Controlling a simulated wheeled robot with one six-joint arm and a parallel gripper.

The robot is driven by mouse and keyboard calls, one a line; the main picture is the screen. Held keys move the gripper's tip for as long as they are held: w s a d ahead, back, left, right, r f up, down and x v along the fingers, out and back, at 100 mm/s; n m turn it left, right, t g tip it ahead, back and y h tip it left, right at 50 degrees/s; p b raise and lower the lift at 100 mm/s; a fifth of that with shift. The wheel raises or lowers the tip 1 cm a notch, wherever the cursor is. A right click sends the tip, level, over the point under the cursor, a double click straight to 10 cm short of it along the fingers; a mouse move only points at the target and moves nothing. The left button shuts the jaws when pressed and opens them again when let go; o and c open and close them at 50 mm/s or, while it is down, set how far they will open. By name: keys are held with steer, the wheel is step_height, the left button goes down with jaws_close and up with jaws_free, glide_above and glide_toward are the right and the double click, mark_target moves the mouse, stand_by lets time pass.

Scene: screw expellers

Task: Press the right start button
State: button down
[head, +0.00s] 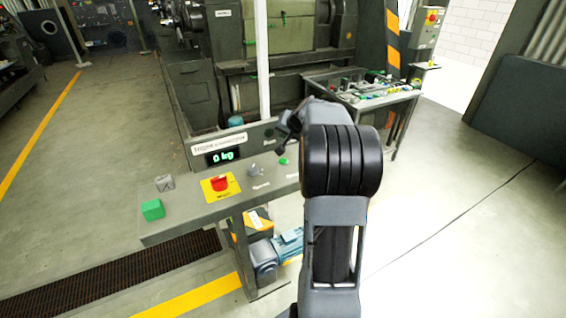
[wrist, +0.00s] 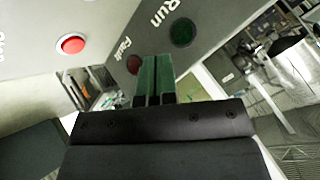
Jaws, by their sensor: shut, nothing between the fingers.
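A grey console (head: 190,205) stands in front of me in the head view. A small green button (head: 283,161) is on its top, just left of my arm; its label is too small to read. My gripper (head: 287,131) is over the console's right part, largely hidden by my arm. In the wrist view my gripper (wrist: 156,62) is shut and empty, its green fingertips pointing at the panel. That view shows a red button (wrist: 71,45) beside a partly cut "Stop" label, a dark green "Run" lamp (wrist: 182,32) and a dark red "Fault" lamp (wrist: 134,64). No start label is readable.
The console also carries a red emergency stop (head: 220,184) on a yellow plate, a display (head: 223,156) reading 0 kg, a green cube (head: 152,209) and a grey cube (head: 165,183). A white post (head: 262,60) rises behind. A second console (head: 365,90) stands further back right.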

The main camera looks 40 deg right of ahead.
steer(key=b, duration=0.4)
glide_above(284, 161)
steer(key=f, duration=0.6)
steer(key=shift+d+f, duration=0.2)
steer(key=shift+f, duration=0.1)
steer(key=shift+f+b, duration=0.6)
steer(key=shift+b, duration=0.25)
steer(key=shift+f, duration=0.15)
stand_by(0.6)
steer(key=shift+f+b, duration=0.3)
steer(key=shift+b, duration=0.3)
steer(key=shift+f+b, duration=0.45)
steer(key=shift+b, duration=0.1)
stand_by(0.7)
steer(key=shift+r, duration=0.2)
steer(key=shift+r+p, duration=0.5)
steer(key=shift+r, duration=0.2)
steer(key=shift+r, duration=0.15)
